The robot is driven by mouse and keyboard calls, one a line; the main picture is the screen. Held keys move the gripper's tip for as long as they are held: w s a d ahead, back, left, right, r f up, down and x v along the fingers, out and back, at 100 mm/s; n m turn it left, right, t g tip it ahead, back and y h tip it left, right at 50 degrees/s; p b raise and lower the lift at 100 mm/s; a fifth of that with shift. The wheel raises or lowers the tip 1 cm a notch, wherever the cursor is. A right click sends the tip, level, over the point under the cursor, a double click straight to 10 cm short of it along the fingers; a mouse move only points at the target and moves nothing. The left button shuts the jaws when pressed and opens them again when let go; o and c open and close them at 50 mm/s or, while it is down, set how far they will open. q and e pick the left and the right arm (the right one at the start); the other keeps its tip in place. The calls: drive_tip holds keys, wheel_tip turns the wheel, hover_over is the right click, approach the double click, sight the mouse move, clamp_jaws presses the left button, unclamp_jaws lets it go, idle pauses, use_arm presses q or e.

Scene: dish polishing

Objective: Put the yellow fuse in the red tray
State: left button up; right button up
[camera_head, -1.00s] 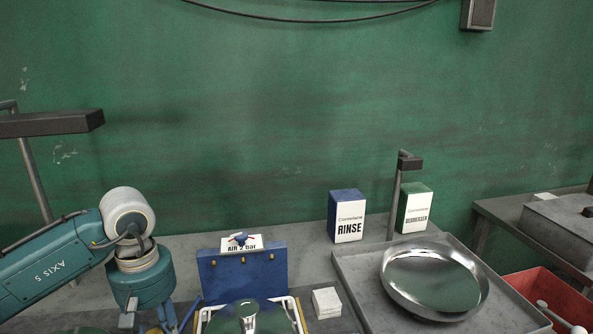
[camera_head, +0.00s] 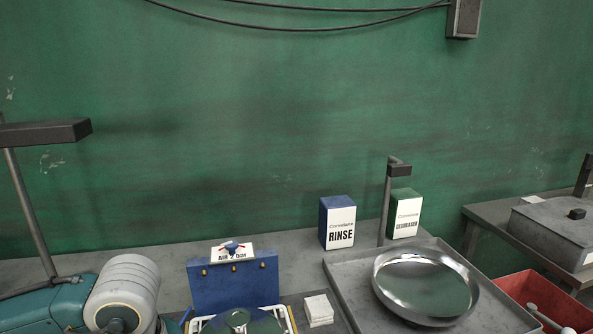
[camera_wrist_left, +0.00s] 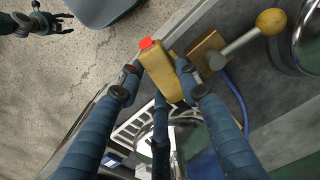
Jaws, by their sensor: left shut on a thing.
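The yellow fuse (camera_wrist_left: 160,72), a yellow block with a red end, shows in the left wrist view. My left gripper (camera_wrist_left: 156,82) is shut on it, with one blue finger on each side. In the head view only my left arm shows at the lower left; its gripper is below the frame. The red tray (camera_head: 518,286) stands at the lower right of the head view, partly cut off, with a pale rod-like item in it. My right gripper (camera_wrist_left: 52,18) shows small at the top left of the left wrist view, its fingers apart and empty.
A brown block (camera_wrist_left: 207,48) and a yellow-knobbed lever (camera_wrist_left: 271,21) are close beside the fuse. A blue panel (camera_head: 236,286) stands on the bench. A grey tray (camera_head: 350,277) with a shiny bowl (camera_head: 425,288) lies left of the red tray.

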idle(0.3)
idle(0.4)
use_arm(q)
drive_tip(key=w+a+r+n+p, duration=0.3)
drive_tip(key=w+a+r+n, duration=0.25)
drive_tip(key=w+n, duration=0.3)
drive_tip(key=w+a+r+n+p, duration=0.2)
drive_tip(key=w+a+r+n, duration=0.3)
drive_tip(key=w+r+n, duration=0.4)
drive_tip(key=shift+n, duration=0.25)
drive_tip(key=f+p, duration=0.1)
drive_tip(key=f, duration=0.4)
drive_tip(key=f+p, duration=0.1)
drive_tip(key=f, duration=0.5)
drive_tip(key=s+f+p, duration=0.1)
drive_tip(key=f, duration=0.4)
drive_tip(key=shift+f, duration=0.4)
wheel_tip(320, 180, down, 4)
drive_tip(key=shift+f+p, duration=0.1)
drive_tip(key=shift+p, duration=0.6)
drive_tip(key=shift+f, duration=0.15)
